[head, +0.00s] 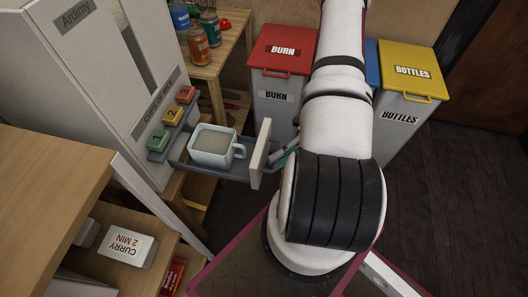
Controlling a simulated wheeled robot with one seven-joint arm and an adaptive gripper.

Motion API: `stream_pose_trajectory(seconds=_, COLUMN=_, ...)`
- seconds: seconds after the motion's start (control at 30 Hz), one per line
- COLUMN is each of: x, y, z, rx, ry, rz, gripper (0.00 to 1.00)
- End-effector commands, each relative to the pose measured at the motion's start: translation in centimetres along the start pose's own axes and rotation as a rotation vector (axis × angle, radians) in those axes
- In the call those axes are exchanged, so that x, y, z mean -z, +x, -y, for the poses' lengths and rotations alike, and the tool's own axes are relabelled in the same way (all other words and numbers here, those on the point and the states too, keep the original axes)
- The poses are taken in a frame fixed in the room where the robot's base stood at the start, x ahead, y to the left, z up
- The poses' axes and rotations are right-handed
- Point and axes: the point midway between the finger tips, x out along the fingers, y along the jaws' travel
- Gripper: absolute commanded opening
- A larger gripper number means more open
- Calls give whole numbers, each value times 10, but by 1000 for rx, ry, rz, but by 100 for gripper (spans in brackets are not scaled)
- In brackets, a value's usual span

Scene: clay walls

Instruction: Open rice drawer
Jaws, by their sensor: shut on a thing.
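The rice drawer (258,160) sticks out from the tall white dispenser (75,60) labelled "Cups of rice". Its upright white front stands clear of the dispenser body. A pale blue square mug (211,158) with rice-coloured filling sits upright in the drawer, its handle toward the front. My gripper (284,154) is at the outer side of the drawer front, shut on the drawer. My arm hides most of the gripper, and the drawer's handle cannot be made out.
Green, yellow and orange buttons (173,115) are on the dispenser above the drawer. A wooden table (217,62) with jars stands behind. Red-lidded (283,48) and yellow-lidded (409,65) bins stand at the back. A wooden shelf unit (50,185) with food boxes is at left. Dark floor at right is clear.

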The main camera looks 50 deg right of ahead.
Motion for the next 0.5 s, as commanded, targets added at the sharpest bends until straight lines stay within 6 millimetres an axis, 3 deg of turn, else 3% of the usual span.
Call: stream_pose_trajectory(seconds=0.5, x=4, y=-6, z=1, rx=2, ry=0, rz=3, gripper=0)
